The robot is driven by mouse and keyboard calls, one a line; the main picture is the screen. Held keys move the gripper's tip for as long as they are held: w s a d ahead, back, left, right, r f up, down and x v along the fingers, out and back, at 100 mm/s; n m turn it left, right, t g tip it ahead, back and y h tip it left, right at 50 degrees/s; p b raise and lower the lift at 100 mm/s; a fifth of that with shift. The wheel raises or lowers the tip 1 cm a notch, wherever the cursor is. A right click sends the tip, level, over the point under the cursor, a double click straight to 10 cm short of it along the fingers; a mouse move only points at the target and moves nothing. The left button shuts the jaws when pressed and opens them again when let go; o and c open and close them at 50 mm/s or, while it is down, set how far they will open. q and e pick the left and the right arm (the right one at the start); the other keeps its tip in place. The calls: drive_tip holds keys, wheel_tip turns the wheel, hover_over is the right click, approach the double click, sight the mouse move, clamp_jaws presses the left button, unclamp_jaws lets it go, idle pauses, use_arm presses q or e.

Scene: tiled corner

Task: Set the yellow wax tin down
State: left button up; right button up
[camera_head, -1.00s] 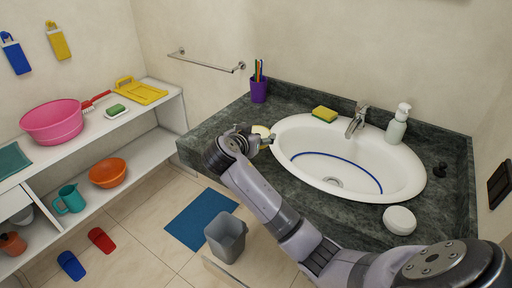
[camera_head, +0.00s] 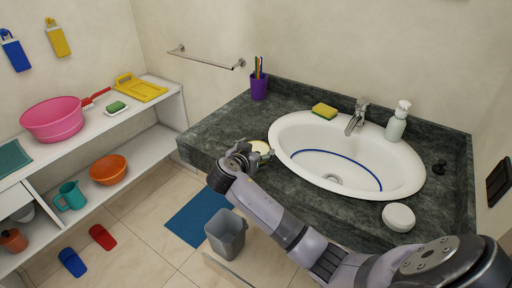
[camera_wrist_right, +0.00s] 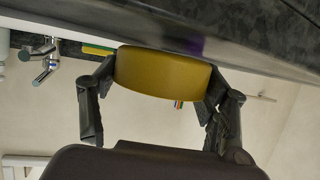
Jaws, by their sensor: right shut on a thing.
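The yellow wax tin (camera_head: 261,147) shows as a pale round top at the front left of the basin, over the dark stone counter (camera_head: 215,138). In the right wrist view the tin (camera_wrist_right: 163,72) is a round yellow body with a finger on each side. My right gripper (camera_head: 252,155) is shut on it. The tin is close to the counter surface; I cannot tell whether it touches. The gripper hides part of the tin in the head view. My left gripper is not in view.
The white basin (camera_head: 290,125) is just right of the tin. A purple cup (camera_head: 259,88), a yellow sponge (camera_head: 324,111), a tap (camera_head: 356,117), a soap bottle (camera_head: 397,121) and a white round object (camera_head: 398,217) stand around. Counter left of the tin is bare.

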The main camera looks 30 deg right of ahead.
drive_tip(key=shift+f, duration=0.4)
drive_tip(key=o, duration=1.2)
drive_tip(key=shift+r, duration=0.1)
